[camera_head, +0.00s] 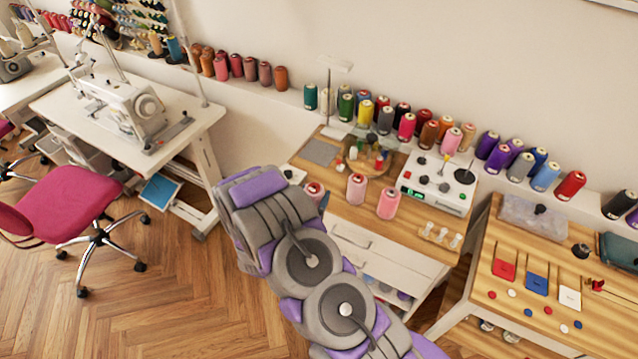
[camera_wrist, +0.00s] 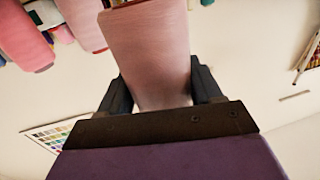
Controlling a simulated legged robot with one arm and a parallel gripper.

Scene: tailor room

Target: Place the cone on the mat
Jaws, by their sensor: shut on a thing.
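In the wrist view, my gripper (camera_wrist: 160,88) is shut on a pink cone (camera_wrist: 150,45) of thread, with one dark finger on each side of it. In the head view, my grey and purple arm hides the gripper. Pink cones (camera_head: 356,187) stand on the wooden table (camera_head: 335,215), and another pink cone (camera_head: 314,193) shows right beside my arm. I cannot tell whether that one is the held cone. A grey square mat (camera_head: 320,152) lies bare at the table's back left.
Many cones line the wall ledge. A sewing table (camera_head: 120,110) and pink chair (camera_head: 68,205) are at left.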

